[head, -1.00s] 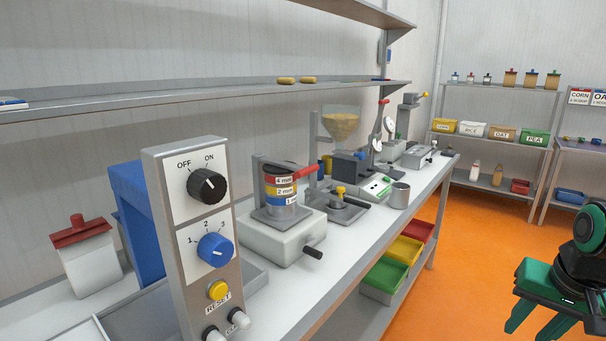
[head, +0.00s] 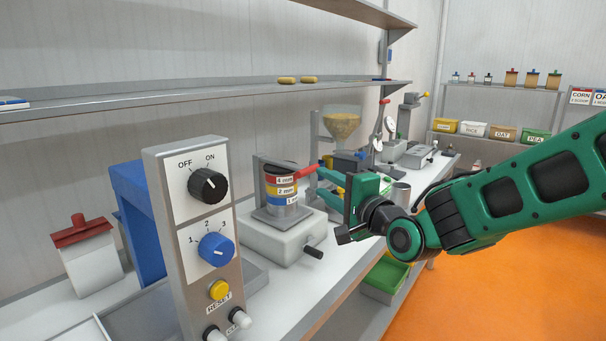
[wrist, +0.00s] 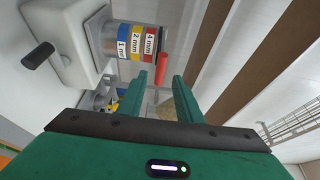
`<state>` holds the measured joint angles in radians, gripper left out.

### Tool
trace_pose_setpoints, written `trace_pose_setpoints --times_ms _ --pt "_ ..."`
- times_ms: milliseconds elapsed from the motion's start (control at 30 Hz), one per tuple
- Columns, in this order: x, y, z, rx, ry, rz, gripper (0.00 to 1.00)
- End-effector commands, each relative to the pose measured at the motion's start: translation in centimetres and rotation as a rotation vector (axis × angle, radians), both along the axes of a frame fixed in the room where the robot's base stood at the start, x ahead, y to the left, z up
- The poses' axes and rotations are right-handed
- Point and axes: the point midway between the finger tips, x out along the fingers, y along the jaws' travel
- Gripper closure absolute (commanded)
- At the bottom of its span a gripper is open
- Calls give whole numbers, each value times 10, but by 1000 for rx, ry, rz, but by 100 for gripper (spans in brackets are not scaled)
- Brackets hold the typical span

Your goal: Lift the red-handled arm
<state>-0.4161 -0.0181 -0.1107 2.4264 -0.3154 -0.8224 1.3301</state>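The red-handled arm (head: 306,169) reaches right from the top of a sieve stack banded red, yellow and blue (head: 281,188), on a pale grey base. In the wrist view its red grip (wrist: 162,67) shows just beyond and between my fingertips, roughly in line with the gap. My gripper (head: 322,182) is open and empty, right of the stack, with its fingers pointing at it. In the wrist view both green fingers (wrist: 160,82) stand apart. Whether a fingertip touches the grip cannot be told. Another lever with a red tip (head: 384,102) stands farther back on the bench.
A control panel (head: 190,240) with knobs stands at the near left. A black side handle (head: 314,252) sticks out of the stack's base. A hopper (head: 341,125) stands behind my gripper. A shelf (head: 210,99) runs above the bench. Green bins (head: 386,274) sit below.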

Motion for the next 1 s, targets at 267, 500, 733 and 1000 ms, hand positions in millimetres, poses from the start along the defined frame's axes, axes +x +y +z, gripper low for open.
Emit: trace_pose_setpoints --times_ms 267,500,733,1000 --pt "32 18 0 2 -1 1 68" --pt "68 38 -1 0 -1 -1 68" --pt "88 49 0 0 -1 -2 68" --pt "93 51 0 0 -1 -3 68"
